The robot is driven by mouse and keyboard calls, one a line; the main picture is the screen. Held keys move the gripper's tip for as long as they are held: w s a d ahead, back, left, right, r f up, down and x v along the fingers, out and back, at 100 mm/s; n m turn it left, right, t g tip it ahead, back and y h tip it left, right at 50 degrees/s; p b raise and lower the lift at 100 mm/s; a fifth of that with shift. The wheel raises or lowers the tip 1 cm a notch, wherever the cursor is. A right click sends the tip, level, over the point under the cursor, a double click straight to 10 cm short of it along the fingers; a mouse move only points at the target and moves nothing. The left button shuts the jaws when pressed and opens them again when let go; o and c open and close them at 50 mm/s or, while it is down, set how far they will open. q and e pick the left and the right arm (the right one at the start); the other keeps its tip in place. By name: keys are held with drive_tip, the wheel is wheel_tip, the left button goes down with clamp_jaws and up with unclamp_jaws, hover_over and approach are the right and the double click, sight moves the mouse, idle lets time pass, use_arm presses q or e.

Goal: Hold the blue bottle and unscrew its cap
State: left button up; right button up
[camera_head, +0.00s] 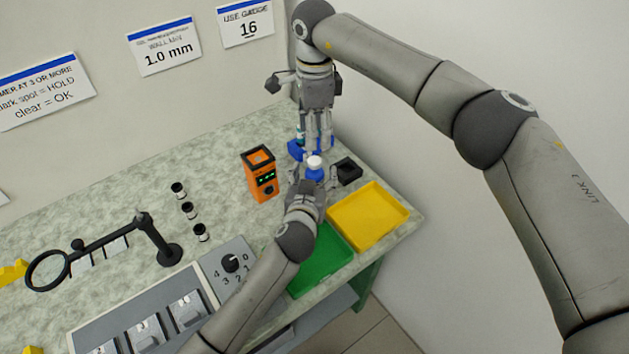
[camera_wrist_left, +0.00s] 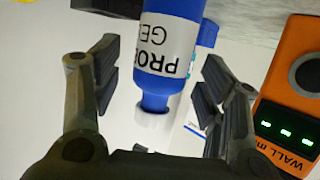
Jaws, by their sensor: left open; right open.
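The blue bottle (camera_head: 314,174) with its white cap (camera_head: 314,161) stands at the far right part of the bench. In the left wrist view the bottle (camera_wrist_left: 170,40) appears upside down with a partly readable label, its cap (camera_wrist_left: 152,126) toward the bottom. My left gripper (camera_head: 312,184) is open around the bottle; in its wrist view the fingers (camera_wrist_left: 158,68) stand on both sides, with gaps visible. My right gripper (camera_head: 318,140) is open, pointing down, just behind and above the cap in the head view. It does not appear to touch the cap.
An orange gauge (camera_head: 260,174) stands left of the bottle, close to my left gripper. A blue holder (camera_head: 296,150) is behind, a black box (camera_head: 348,171) to the right. A yellow tray (camera_head: 368,216) and green tray (camera_head: 322,262) lie in front. A magnifier (camera_head: 105,245) is further left.

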use_arm(q)
drive_tip(key=shift+w+d+f, duration=0.15)
drive_tip(key=shift+w+f, duration=0.05)
drive_tip(key=shift+w, duration=0.5)
